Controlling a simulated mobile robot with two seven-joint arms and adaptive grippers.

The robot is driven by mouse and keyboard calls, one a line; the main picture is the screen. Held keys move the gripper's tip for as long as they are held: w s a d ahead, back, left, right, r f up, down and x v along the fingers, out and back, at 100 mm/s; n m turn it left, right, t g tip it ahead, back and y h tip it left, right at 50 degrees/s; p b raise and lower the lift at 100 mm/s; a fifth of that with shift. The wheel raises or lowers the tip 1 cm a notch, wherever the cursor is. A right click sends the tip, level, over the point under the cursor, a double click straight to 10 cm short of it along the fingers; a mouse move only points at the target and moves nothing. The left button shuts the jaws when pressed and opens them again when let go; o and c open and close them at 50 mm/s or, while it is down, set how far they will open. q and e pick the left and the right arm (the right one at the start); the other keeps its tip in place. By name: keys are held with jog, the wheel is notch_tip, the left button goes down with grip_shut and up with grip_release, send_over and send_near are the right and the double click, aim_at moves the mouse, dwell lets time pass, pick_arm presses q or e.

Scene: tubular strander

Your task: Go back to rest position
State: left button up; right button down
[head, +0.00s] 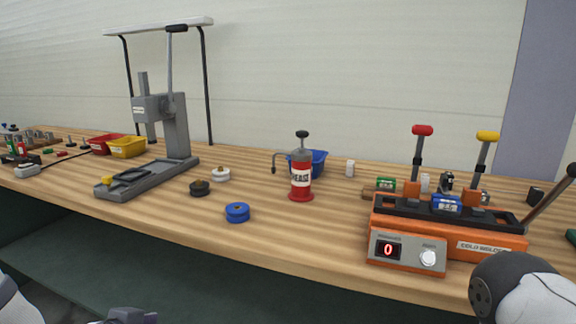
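The wooden workbench (330,230) runs across the view. At the bottom left edge a white piece of my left arm shows, and a small dark part, which seems to be the top of my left gripper (132,316), is cut off by the frame. Its fingers are hidden, so I cannot tell whether it is open. At the bottom right a dark and white link of my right arm shows in front of the bench; my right gripper is out of view. Both arms show low, at the near side of the bench.
An orange cold welder (440,262) stands at right, its display reading 0. A grease can (301,180), blue bin (314,160), blue spool (237,212), black spool (199,188) and white spool (219,174) stand mid-bench. A grey lever press (172,130) and red (100,146) and yellow bins (127,148) are left.

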pick_arm(q)
jog(key=s+f+n+g+y, duration=0.1)
jog(key=s+f+g, duration=0.6)
jog(key=s+f, duration=0.95)
jog(key=s+a+f+g+y, duration=0.1)
jog(key=s+f+g, duration=0.1)
jog(key=s, duration=0.7)
jog(key=s+a+f+n+g, duration=0.1)
jog(key=s+f+g, duration=0.1)
jog(key=s, duration=0.7)
jog(key=shift+a+g+y, duration=0.15)
jog(key=shift+g+y, duration=0.25)
jog(key=shift+s+f, duration=0.1)
